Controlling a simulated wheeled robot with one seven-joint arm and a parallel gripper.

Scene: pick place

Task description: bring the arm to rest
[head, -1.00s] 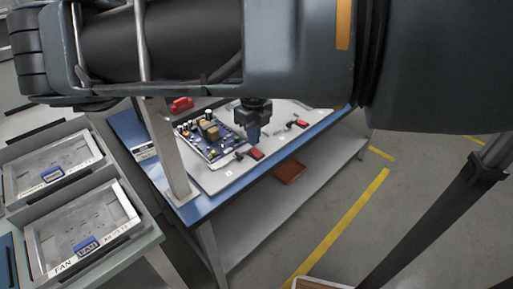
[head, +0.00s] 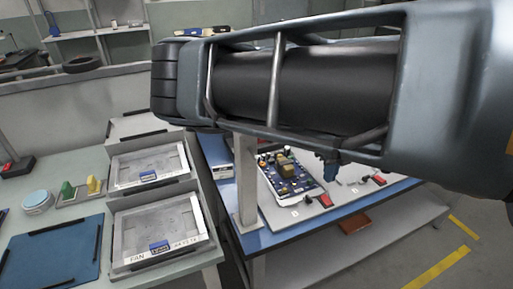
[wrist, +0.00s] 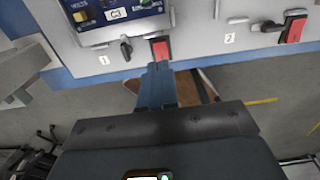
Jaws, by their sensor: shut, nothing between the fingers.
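My gripper (head: 330,172) shows in the head view below my arm, near the front edge of the blue-edged workbench (head: 281,238). In the wrist view my gripper (wrist: 158,68) has its blue fingers together, with nothing between them. The fingertips point at the bench's front edge, just short of a red block (wrist: 160,48) in the picture. I cannot tell how high above the bench they are. My arm crosses the upper right of the head view and hides part of the bench.
A circuit board (head: 291,177) lies on the bench, with red parts (head: 325,201) and black clips along the front. A metal post (head: 246,180) stands at the bench's left. Left of it are two grey trays (head: 156,232), (head: 150,168) and a blue mat (head: 52,252).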

